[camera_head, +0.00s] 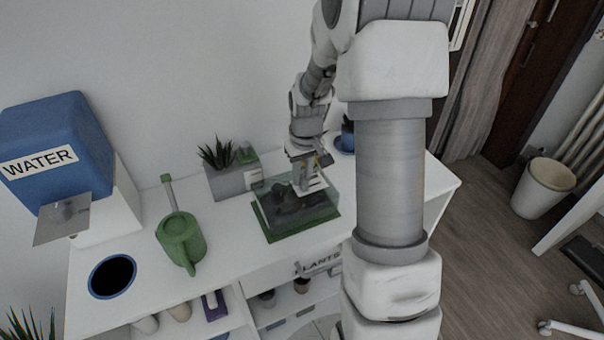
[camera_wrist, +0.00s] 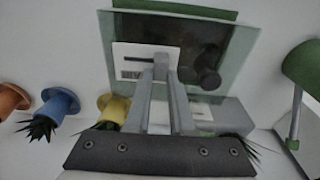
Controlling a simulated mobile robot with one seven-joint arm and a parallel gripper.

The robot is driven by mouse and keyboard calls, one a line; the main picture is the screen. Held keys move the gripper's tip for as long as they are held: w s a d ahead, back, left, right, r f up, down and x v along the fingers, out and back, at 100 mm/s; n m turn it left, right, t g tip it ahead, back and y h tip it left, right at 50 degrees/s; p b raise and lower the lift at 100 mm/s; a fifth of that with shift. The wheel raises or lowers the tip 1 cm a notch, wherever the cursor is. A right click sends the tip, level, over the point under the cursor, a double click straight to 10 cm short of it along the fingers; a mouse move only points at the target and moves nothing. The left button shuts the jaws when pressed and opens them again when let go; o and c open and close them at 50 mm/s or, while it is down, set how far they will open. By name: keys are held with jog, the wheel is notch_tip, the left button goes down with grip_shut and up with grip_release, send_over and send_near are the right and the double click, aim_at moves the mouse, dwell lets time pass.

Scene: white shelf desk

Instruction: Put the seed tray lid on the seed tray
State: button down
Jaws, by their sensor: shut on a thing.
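The green seed tray (camera_head: 272,236) sits on the white desk in the head view, with dark contents inside. The clear seed tray lid (camera_head: 262,190) is at the tray, under my gripper (camera_head: 309,190). In the wrist view the lid (camera_wrist: 240,55) spreads around my gripper's fingers (camera_wrist: 166,62), over dark contents, and a strip of the green tray (camera_wrist: 185,7) shows past its edge. My gripper is shut on the lid; the exact grip point is hard to see. I cannot tell whether the lid rests fully on the tray.
A green watering can (camera_head: 181,240) stands left of the tray. A grey planter (camera_head: 229,181) stands behind it, and a blue pot (camera_head: 347,138) is to the right. A blue water box (camera_head: 58,145) and a blue-rimmed hole (camera_head: 91,290) are at the left. The desk front is clear.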

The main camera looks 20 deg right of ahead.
jog(key=c, duration=0.7)
grip_release()
jog(key=shift+r, duration=0.15)
notch_tip(320, 180, up, 17)
jog(key=s+p, duration=0.2)
jog(key=s+a+r+t, duration=0.1)
jog(key=s+a+r, duration=0.1)
jog(key=s, duration=0.4)
jog(key=s+a+r+t+p, duration=0.1)
jog(key=s+a+r, duration=0.2)
jog(key=s+a, duration=0.2)
jog(key=s+a+r+t+p, duration=0.1)
jog(key=s+a+r+t, duration=0.1)
jog(key=s, duration=0.6)
jog(key=shift+a+r, duration=0.75)
jog(key=shift+a, duration=0.4)
